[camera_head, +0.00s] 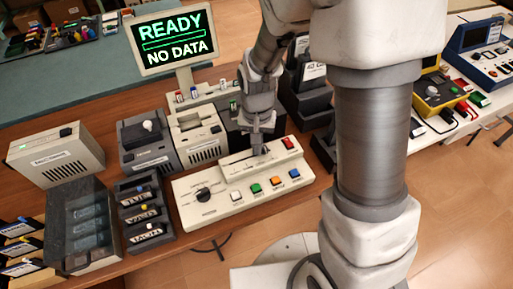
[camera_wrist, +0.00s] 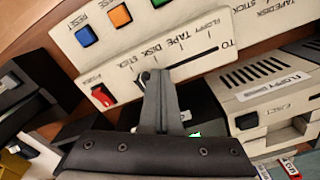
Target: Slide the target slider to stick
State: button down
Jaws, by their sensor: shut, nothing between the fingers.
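The beige control panel (camera_head: 215,205) lies on the wooden table, and it fills the upper middle of the wrist view (camera_wrist: 120,62). Its slider track (camera_wrist: 205,54) is a dark slot marked TO, with the labels STICK, DISK, TAPE and FLOPPY along it. A small dark piece, apparently the slider knob (camera_wrist: 145,76), shows at the STICK end. My gripper (camera_head: 262,152) is shut and empty, pointing down at the panel. In the wrist view its fingertips (camera_wrist: 155,76) are right beside the knob; whether they touch it I cannot tell.
The panel also carries a black dial (camera_head: 204,194), a red rocker switch (camera_head: 288,143) and several coloured buttons (camera_head: 256,188). A beige floppy drive (camera_head: 198,133) stands close behind. The monitor (camera_head: 173,40) reads READY, NO DATA. A rack of cartridges (camera_head: 145,213) stands left of the panel.

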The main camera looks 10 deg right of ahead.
jog(key=shift+w+d, duration=0.1)
jog(key=shift+d, duration=0.2)
jog(key=shift+a+r, duration=0.1)
jog(key=shift+a, duration=0.15)
dwell(0.4)
notch_tip(320, 180, up, 7)
jog(key=p, duration=0.5)
dwell(0.6)
jog(key=s+d+r+n+t, duration=0.1)
jog(key=s+d+r, duration=0.3)
jog(key=r, duration=0.7)
jog(key=s+d+r+n+t, duration=0.1)
jog(key=s+d+r+t, duration=0.3)
jog(key=s+r, duration=0.5)
jog(key=shift+s+r+n+t, duration=0.15)
jog(key=shift+r+n+t, duration=0.2)
jog(key=shift+r, duration=0.55)
jog(key=shift+a, duration=0.1)
